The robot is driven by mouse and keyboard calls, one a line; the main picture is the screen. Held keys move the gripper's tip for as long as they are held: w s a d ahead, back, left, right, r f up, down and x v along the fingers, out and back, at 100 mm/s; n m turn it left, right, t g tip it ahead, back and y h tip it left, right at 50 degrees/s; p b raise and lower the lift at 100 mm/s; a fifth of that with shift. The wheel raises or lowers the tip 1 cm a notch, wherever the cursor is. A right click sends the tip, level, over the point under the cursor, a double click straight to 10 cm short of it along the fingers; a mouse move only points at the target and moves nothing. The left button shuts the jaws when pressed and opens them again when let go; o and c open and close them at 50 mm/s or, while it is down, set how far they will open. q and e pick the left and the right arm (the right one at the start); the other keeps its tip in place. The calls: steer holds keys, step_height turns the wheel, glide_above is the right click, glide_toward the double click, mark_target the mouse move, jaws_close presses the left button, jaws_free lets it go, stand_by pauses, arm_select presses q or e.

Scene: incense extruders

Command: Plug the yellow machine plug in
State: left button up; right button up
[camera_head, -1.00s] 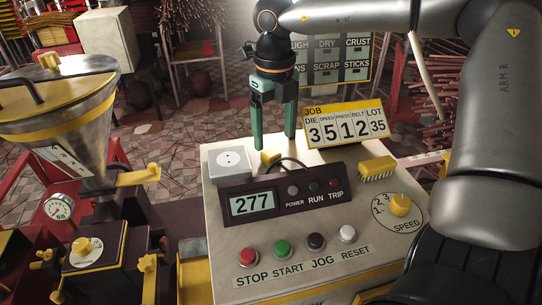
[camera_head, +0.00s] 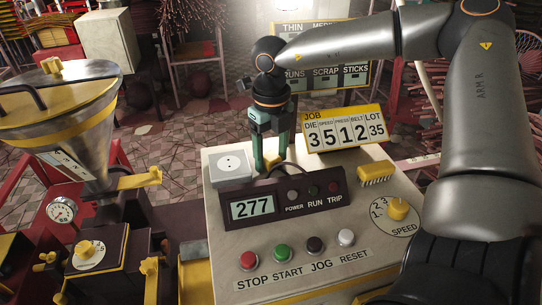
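The yellow plug (camera_head: 269,160) lies on the console top behind the dark display box, mostly hidden by the fingers and the box. A dark cord arches beside it. The white socket (camera_head: 230,167) with small holes sits to its left on the console's back left corner. My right gripper (camera_head: 271,163) points down at the plug, its two green fingers apart, one on each side of it. I cannot tell whether they touch it. My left gripper is not in view.
The display box (camera_head: 283,205) reading 277 stands just in front of the gripper. Coloured buttons line the console front (camera_head: 222,268). A metal hopper (camera_head: 55,110) stands at left.

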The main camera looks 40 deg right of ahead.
mark_target(271, 156)
jaws_close()
steer(key=shift+r, duration=0.1)
stand_by(0.3)
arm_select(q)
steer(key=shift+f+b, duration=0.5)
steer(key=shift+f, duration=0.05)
arm_select(e)
step_height(271, 156, up, 10)
